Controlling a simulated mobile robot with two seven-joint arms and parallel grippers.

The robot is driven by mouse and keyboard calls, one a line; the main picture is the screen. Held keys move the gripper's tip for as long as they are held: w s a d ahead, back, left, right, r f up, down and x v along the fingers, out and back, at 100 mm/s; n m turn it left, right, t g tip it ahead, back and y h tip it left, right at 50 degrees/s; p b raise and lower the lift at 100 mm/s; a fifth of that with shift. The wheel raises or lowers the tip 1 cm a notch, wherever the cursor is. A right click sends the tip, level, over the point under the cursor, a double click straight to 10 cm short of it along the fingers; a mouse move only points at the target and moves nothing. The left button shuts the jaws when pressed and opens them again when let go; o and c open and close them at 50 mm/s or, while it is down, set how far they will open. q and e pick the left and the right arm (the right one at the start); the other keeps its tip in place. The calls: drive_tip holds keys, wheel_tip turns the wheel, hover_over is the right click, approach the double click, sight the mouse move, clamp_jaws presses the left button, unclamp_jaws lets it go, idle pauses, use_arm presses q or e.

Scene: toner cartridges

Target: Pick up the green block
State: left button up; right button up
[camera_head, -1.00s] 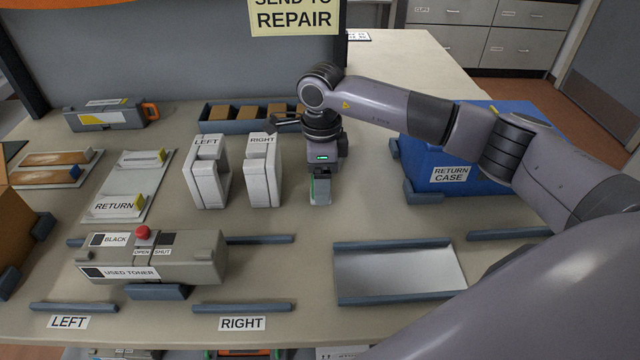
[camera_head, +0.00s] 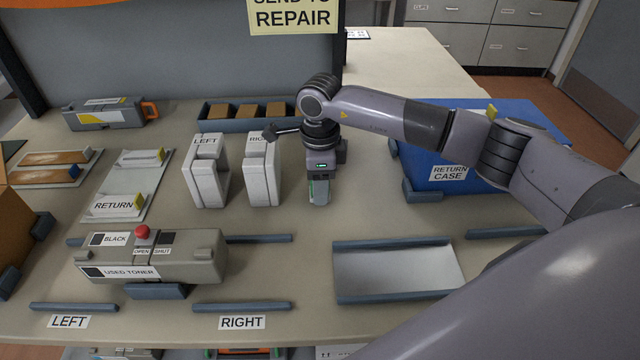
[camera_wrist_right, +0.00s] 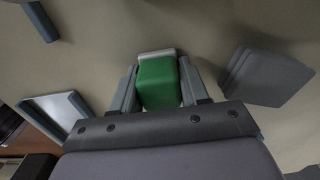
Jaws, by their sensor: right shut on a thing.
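My right gripper (camera_head: 319,195) points down over the table, just right of the white block labelled RIGHT. It is shut on the green block, which shows best in the right wrist view (camera_wrist_right: 159,82) between the two fingers. The block has a pale strip along its far end. In the head view the fingers hide most of the block, with only a sliver of green showing. I cannot tell whether the block touches the table. My left gripper is not in view.
White LEFT (camera_head: 206,172) and RIGHT (camera_head: 261,172) blocks stand close to the left of the gripper. A blue return case (camera_head: 440,180) stands at right, under my arm. A metal tray (camera_head: 400,272) lies in front. The grey toner cartridge (camera_head: 190,262) sits at front left.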

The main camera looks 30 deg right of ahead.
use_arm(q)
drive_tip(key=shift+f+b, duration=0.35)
use_arm(e)
wheel_tip(320, 180, up, 20)
drive_tip(key=shift+f, duration=0.1)
drive_tip(key=shift+o, duration=0.7)
drive_tip(key=shift+d, duration=0.1)
